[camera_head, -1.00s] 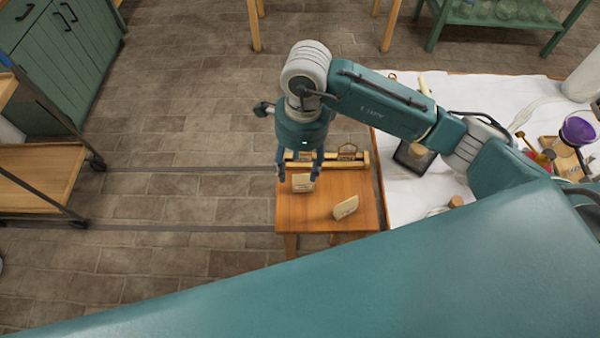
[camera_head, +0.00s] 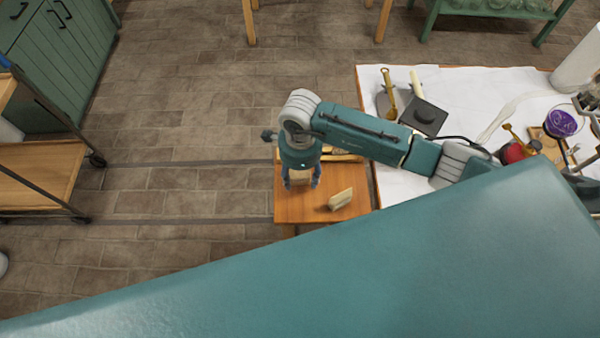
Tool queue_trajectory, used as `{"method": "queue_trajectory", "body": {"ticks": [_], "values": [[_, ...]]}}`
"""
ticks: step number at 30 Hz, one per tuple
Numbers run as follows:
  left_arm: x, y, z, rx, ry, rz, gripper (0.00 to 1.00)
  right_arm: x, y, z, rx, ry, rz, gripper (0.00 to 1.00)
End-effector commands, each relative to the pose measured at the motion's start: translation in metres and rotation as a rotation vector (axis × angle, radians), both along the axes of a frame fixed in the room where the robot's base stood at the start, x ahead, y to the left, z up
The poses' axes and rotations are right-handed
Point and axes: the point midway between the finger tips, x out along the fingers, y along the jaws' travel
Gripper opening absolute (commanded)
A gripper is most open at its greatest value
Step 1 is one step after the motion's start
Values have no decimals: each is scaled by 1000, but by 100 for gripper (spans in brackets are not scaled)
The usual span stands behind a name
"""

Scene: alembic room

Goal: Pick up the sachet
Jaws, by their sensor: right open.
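A beige sachet (camera_head: 300,179) is on the small wooden table (camera_head: 300,208), mostly hidden under my right gripper (camera_head: 301,184). The gripper points down over it, with its two fingers apart, one on each side of the sachet. I cannot tell whether the fingers touch it. A second beige sachet (camera_head: 341,199) stands tilted on the table to the right, clear of the gripper. My left gripper is not in view.
A white-covered table (camera_head: 390,178) on the right holds a dark block (camera_head: 424,116), a purple bowl (camera_head: 561,123) and a red pot (camera_head: 516,152). A wooden rack (camera_head: 345,156) lies at the small table's back. A shelf cart (camera_head: 40,170) stands left; the floor between is clear.

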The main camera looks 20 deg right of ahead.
Motion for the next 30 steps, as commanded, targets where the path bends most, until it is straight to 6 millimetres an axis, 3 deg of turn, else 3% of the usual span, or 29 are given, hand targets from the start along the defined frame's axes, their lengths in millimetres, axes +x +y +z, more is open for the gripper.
{"method": "queue_trajectory", "body": {"ticks": [5,12,24,30], "values": [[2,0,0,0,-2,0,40,0,0,-1,1,0,0,51],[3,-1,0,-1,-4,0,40,0,0,0,1,0,0,8],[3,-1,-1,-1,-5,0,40,1,0,1,2,-1,0,8],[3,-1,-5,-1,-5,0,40,2,1,17,3,-5,1,8]]}}
